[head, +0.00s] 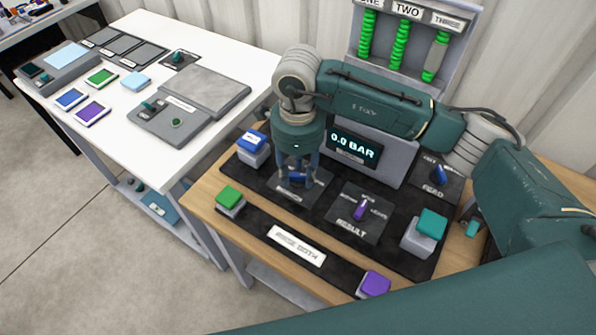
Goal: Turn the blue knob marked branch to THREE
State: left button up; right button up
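The blue branch knob (298,179) sits on a dark plate (282,190) on the black panel, left of the purple result knob (361,208). My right gripper (297,180) points down over the blue knob, with its fingers around or just beside it. The fingers partly hide the knob and the plate's position marks, so I cannot tell where the knob points or whether the fingers touch it. My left gripper is not in view.
A display (354,148) reading 0.0 BAR stands behind the knobs, below green columns marked ONE, TWO and THREE. Another blue knob (439,173) marked FEED is at right. Blue, green, teal (432,222) and purple (375,284) blocks surround the panel. A white table (215,60) stands left.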

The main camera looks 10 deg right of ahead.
aim_at(298, 176)
notch_tip(298, 176, up, 12)
dwell(0.7)
dwell(0.4)
